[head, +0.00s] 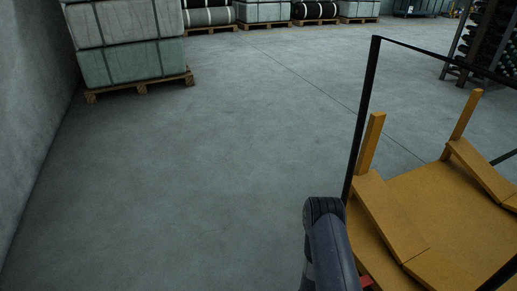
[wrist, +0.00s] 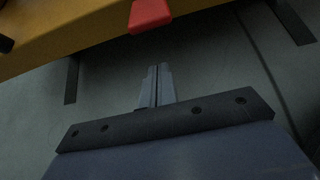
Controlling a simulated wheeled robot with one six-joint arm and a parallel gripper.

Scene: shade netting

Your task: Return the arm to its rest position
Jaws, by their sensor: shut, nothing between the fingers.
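My gripper (wrist: 158,68) shows in the wrist view, its two grey fingers together over the grey floor, with nothing between them. The fingertips point toward a red part (wrist: 150,14) on the edge of a yellow structure, and they look apart from it. In the head view a dark link of my arm shows at the bottom, just left of the yellow platform (head: 440,215). My gripper itself is not visible in the head view.
A black frame post (head: 362,120) rises at the platform's left edge. Stacked pale green bales (head: 125,62) stand on a pallet (head: 140,89) by the left wall (head: 35,100). More loaded pallets line the back. A dark rack (head: 485,45) stands far right. The middle floor (head: 220,160) is clear.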

